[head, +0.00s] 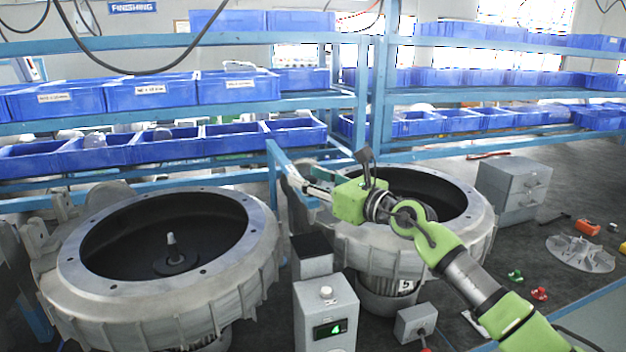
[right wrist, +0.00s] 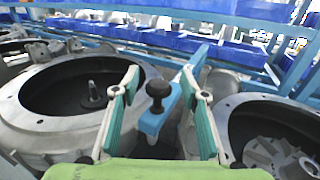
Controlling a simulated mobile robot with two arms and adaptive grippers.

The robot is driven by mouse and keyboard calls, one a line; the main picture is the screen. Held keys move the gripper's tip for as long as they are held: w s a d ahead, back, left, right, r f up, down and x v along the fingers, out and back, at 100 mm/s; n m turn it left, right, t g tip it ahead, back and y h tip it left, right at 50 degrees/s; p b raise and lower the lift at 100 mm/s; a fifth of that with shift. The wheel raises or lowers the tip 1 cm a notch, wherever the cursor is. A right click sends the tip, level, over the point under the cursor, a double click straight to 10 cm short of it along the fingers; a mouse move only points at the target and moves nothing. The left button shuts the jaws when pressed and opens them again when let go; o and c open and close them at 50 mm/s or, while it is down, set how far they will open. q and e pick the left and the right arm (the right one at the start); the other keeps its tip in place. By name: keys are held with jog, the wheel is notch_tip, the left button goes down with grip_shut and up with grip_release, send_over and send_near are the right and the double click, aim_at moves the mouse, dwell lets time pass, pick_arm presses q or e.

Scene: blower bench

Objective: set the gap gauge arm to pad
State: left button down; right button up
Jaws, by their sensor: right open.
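The gap gauge arm is a blue bar (right wrist: 152,122) with a black round knob (right wrist: 158,92) standing on its end, between two housings. In the head view a blue bar (head: 275,160) shows there, with its knob end not clear behind my gripper. My right gripper (right wrist: 160,80) is open, its teal-lined fingers on either side of the knob, with gaps visible. In the head view my right gripper (head: 300,183) points left above the right housing's rim. I cannot make out a pad. My left gripper is not in view.
The left round housing (head: 255,285) has a shaft in its bowl; the right housing (head: 465,225) holds a finned impeller (right wrist: 280,155). A grey box with a lit display (head: 328,300) stands in front. Blue shelves with bins (head: 150,92) fill the back. Loose parts lie at right.

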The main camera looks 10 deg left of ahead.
jog(key=v, duration=1.2)
jog(key=shift+a, duration=0.1)
